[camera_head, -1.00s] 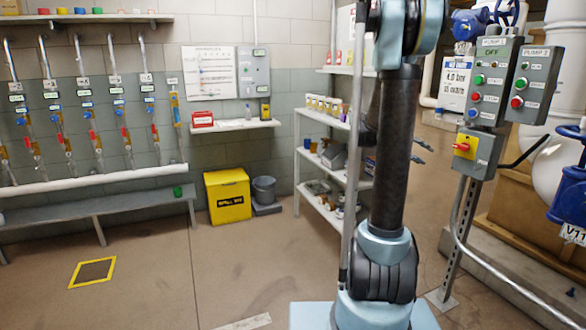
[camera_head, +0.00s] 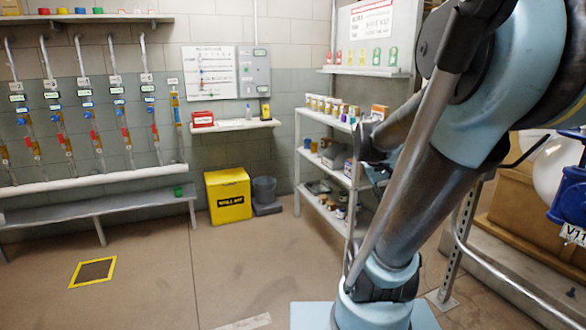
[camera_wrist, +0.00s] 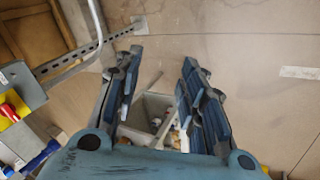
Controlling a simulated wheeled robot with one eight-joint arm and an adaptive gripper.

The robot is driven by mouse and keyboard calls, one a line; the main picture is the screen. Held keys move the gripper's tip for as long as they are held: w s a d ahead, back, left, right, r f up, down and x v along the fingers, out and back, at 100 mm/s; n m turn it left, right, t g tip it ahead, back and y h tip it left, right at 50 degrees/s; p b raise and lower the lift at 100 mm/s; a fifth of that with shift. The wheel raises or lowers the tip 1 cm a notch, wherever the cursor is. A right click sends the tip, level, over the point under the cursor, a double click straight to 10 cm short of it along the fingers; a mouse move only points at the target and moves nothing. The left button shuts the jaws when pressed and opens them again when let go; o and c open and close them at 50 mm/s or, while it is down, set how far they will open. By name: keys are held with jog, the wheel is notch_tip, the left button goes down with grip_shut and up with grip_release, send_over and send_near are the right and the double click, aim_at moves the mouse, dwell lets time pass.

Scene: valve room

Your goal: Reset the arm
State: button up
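My gripper (camera_wrist: 160,75) points down in the wrist view. Its two blue-padded fingers stand apart, with nothing held between them. Below and between them is a grey open bin (camera_wrist: 158,101) with small mixed items in it, partly hidden by the fingers and palm. In the head view my arm leans to the right and fills the right half.
A white shelf unit (camera_head: 298,165) with jars and boxes stands behind my arm. A yellow bin (camera_head: 228,196) and a grey bucket (camera_head: 264,190) stand by the wall. A pipe rack is at left. A post (camera_head: 462,225) stands at right.

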jog(key=s+a+f+y, duration=0.5)
jog(key=s+a+f, duration=0.3)
jog(key=s+a, duration=0.3)
jog(key=shift+s+a, duration=0.4)
jog(key=shift+s, duration=0.05)
jog(key=shift+f, duration=0.1)
jog(key=shift+w+f, duration=0.2)
jog(key=shift+w, duration=0.25)
